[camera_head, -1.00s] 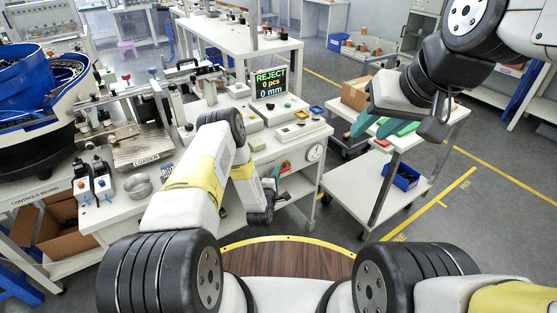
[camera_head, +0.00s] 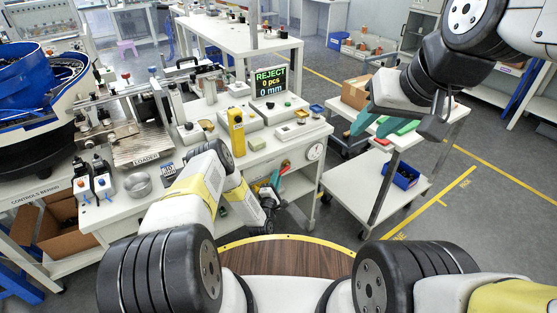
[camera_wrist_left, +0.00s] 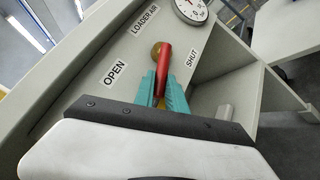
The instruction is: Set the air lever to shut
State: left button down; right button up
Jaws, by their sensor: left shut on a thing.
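The red air lever (camera_wrist_left: 164,68) shows in the left wrist view, with a brass pivot at its top end. It points down the picture, between the OPEN label (camera_wrist_left: 114,73) and the SHUT label (camera_wrist_left: 193,58). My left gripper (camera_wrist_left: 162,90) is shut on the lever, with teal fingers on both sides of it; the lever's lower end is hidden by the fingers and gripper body. In the head view the lever (camera_head: 285,168) is a small red piece on the bench front, beside my left gripper (camera_head: 276,180). My right gripper (camera_head: 372,123) is open and empty above the cart.
A round gauge (camera_wrist_left: 191,10) sits near the SHUT label; a LOADER AIR label (camera_wrist_left: 145,20) is above the lever. Open floor lies between bench and cart.

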pick_arm(q)
jog(key=shift+w+d+f+n+t+y, duration=0.2)
jog(key=shift+f+n+t, duration=0.35)
jog(key=shift+n, duration=0.2)
jog(key=shift+w+d+f+n+t+y, duration=0.15)
jog(key=shift+f+n+t, duration=0.3)
jog(key=shift+n+t, duration=0.25)
jog(key=shift+s, duration=0.1)
jog(key=c, duration=1.4)
grip_release()
jog(key=shift+o, duration=0.2)
jog(key=d+v, duration=0.1)
jog(key=v, duration=0.6)
jog(key=shift+s+a+f, duration=0.15)
jog(key=shift+s+a, duration=0.25)
jog(key=shift+a, duration=0.15)
